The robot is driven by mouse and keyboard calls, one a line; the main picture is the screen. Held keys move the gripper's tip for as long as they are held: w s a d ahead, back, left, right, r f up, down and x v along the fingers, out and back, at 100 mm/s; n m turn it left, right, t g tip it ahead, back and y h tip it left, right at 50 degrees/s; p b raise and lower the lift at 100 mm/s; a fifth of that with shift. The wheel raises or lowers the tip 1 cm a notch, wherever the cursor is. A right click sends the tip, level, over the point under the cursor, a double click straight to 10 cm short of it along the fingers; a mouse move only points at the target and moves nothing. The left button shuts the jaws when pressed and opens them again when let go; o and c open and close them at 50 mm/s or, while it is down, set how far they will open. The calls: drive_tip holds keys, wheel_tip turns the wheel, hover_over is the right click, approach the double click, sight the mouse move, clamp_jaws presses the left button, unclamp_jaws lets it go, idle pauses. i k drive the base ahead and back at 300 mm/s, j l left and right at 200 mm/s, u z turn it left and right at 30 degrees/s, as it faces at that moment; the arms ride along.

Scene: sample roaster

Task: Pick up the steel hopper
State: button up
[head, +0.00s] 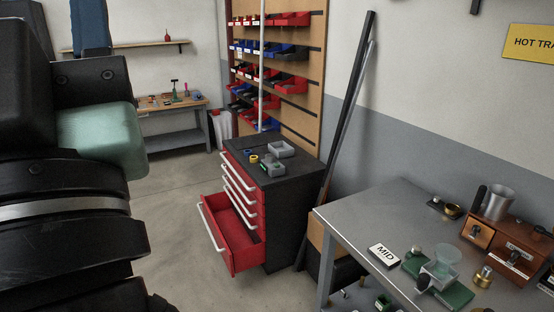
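A steel, cup-shaped vessel, which looks like the steel hopper (498,203), stands upright at the right of the head view. Large dark links of my own arm fill the left side, far from the hopper. My gripper's fingertips do not show.
Dark poles (350,90) lean on the wall. Open floor (170,220) lies left.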

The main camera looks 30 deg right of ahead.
sight(499, 199)
drive_tip(key=i+l+z, duration=0.1)
drive_tip(key=z, duration=1.3)
drive_tip(key=i+j+z, duration=0.1)
drive_tip(key=i+z, duration=0.3)
drive_tip(key=i+j+z, duration=0.15)
drive_tip(key=z, duration=0.2)
drive_tip(key=i+j+z, duration=0.6)
drive_tip(key=z, duration=0.15)
drive_tip(key=i+j+z, duration=0.1)
drive_tip(key=i+j, duration=0.9)
drive_tip(key=j, duration=0.15)
